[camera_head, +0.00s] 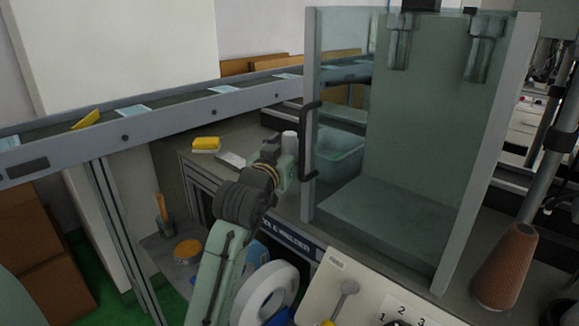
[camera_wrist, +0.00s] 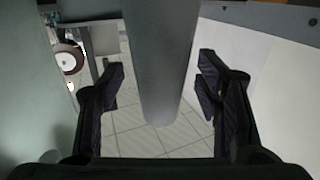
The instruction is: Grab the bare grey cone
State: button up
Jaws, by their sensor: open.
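In the wrist view my gripper (camera_wrist: 161,80) is open, with its two dark fingers wide apart. A smooth grey shape (camera_wrist: 160,65) shows between them, narrowing to a rounded lower end. I cannot tell if it is the bare grey cone or a post, or if the fingers touch it. In the head view my arm reaches up to the counter, left of the glass-walled cabinet, and its fingers are hidden. A short pale cylinder (camera_head: 289,143) shows just beyond my wrist. No bare grey cone is clear there; a brown cone (camera_head: 505,266) stands at the right.
The clear-walled cabinet (camera_head: 420,150) with a dark handle (camera_head: 309,155) stands close right of my wrist. A conveyor (camera_head: 180,112) runs across the left. A yellow sponge (camera_head: 206,144) lies on the counter. A white panel (camera_wrist: 265,95) fills the wrist view's right.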

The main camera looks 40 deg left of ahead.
jog(key=shift+c, duration=0.3)
jog(key=c, duration=1.3)
jog(key=shift+o, duration=0.2)
jog(key=shift+r, duration=0.1)
